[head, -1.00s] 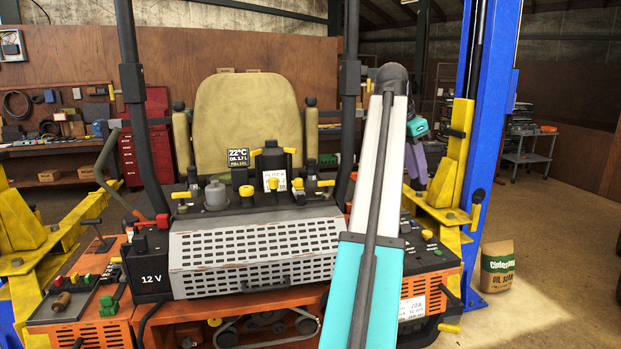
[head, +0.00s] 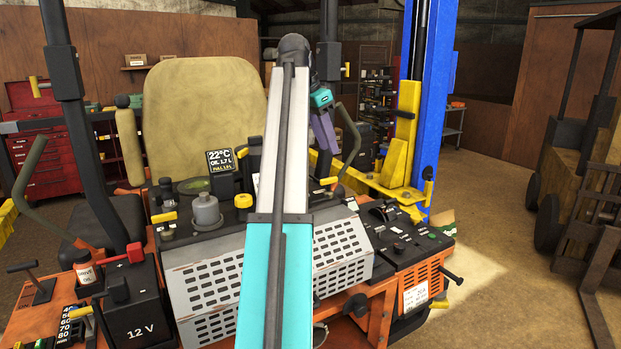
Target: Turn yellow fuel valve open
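Several small yellow handles show on the mower, and I cannot tell which is the fuel valve. One yellow handle (head: 328,181) is right of my upper arm, near the purple part of my arm. Another yellow handle (head: 163,217) is at the left of the rear deck. A round yellow cap (head: 243,199) sits between them, and a yellow handle (head: 441,303) sticks out low at the right end. My arm rises through the middle and bends down behind itself. The fingers of my gripper cannot be made out, so its opening is unclear.
The perforated grey cover (head: 215,285) and black 12 V battery (head: 135,310) are in front. The seat (head: 203,120) stands behind. A blue lift post (head: 428,110) with a yellow carriage is at right. A forklift (head: 590,160) stands far right, with open floor before it.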

